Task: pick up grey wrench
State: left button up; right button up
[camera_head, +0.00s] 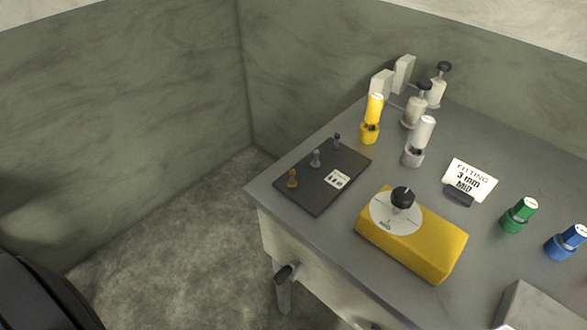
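The thing that best matches the grey wrench (422,136) is a light grey upright cylinder with a pale top. It stands in a small grey base near the middle of the table (330,240), left of a white card. Similar upright tools stand on the same table: a yellow one (373,113) to its left, a green one (519,214) and a blue one (566,241) to its right. Neither of my grippers is in view, and nothing is touching the grey wrench.
A yellow block with a dial and black knob (438,252) lies in front. A dark board with small pegs (325,195) is at left. Black-topped dispensers (437,88) stand behind. A card reading "FITTING 3 mm MID" (470,178) is right. A grey block (540,310) is front right.

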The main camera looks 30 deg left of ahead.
aim_at(426, 124)
jog(key=k+j+u, duration=0.15)
jog(key=j+u, duration=0.55)
jog(key=u, duration=0.15)
jog(key=j+u, duration=0.25)
jog(key=u, duration=0.25)
jog(key=i+j+u, duration=0.15)
jog(key=u, duration=0.3)
jog(key=i+j+z, duration=0.2)
jog(key=i, duration=0.25)
jog(key=i+z, duration=0.2)
jog(key=i, duration=0.25)
jog(key=i+j+z, duration=0.2)
jog(key=i, duration=0.2)
jog(key=i+l+z, duration=0.15)
jog(key=i+z, duration=0.15)
jog(key=z, duration=0.15)
jog(key=i+z, duration=0.65)
jog(key=z, duration=0.25)
jog(key=i+j+z, duration=0.25)
jog(key=z, duration=0.2)
jog(key=i+j+z, duration=0.3)
jog(key=z, duration=0.15)
jog(key=i+z, duration=0.25)
jog(key=z, duration=0.25)
jog(key=i+z, duration=0.25)
jog(key=z, duration=0.25)
jog(key=i+j+z, duration=0.2)
jog(key=z, duration=0.3)
jog(key=i+j+z, duration=0.2)
jog(key=z, duration=0.3)
